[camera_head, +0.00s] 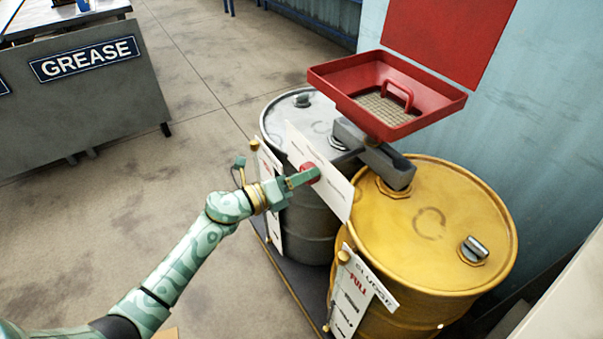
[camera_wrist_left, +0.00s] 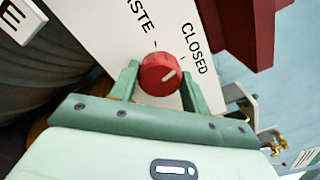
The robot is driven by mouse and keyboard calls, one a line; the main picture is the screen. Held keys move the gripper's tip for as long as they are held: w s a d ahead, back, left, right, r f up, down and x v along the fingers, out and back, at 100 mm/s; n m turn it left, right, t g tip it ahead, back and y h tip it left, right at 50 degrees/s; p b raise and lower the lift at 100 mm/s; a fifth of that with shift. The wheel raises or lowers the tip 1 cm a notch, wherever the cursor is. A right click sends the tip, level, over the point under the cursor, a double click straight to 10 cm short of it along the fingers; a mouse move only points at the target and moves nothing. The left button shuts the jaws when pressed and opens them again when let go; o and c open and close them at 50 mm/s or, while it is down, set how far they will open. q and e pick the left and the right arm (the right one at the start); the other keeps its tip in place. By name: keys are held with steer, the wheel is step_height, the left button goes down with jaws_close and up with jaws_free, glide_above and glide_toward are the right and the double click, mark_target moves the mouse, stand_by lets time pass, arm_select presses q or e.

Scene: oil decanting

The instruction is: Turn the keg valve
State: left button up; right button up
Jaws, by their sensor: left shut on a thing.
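In the head view the left gripper (camera_head: 303,178) reaches the red knob (camera_head: 309,171) on the white plate (camera_head: 337,190), in front of the drums. My right gripper is in neither view.
A grey drum (camera_head: 285,118) and a yellow drum (camera_head: 440,215) stand behind the plate. A red tray (camera_head: 340,78) with a grate and handle sits above them. A "SLUDGE FULL" sign (camera_head: 362,290) hangs at the yellow drum. The floor (camera_head: 110,220) at left is clear.

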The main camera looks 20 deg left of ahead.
arm_select(q)
steer(key=shift+r+n+p, duration=0.2)
steer(key=shift+n+p, duration=0.1)
steer(key=shift+n, duration=0.2)
steer(key=shift+n+p, duration=0.3)
steer(key=shift+n, duration=0.1)
steer(key=shift+f+n+p, duration=0.15)
steer(key=shift+n+p, duration=0.95)
steer(key=shift+n, duration=1.2)
steer(key=shift+f+n+p, duration=0.1)
steer(key=shift+n+p, duration=1)
steer(key=shift+n, duration=1.2)
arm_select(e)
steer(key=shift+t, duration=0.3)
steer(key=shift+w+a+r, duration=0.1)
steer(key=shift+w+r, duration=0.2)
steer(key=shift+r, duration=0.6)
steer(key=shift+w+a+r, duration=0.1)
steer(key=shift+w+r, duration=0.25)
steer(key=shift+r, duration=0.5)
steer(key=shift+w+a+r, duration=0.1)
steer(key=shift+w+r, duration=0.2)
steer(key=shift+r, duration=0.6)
arm_select(q)
steer(key=o, duration=1)
steer(key=shift+a, duration=0.1)
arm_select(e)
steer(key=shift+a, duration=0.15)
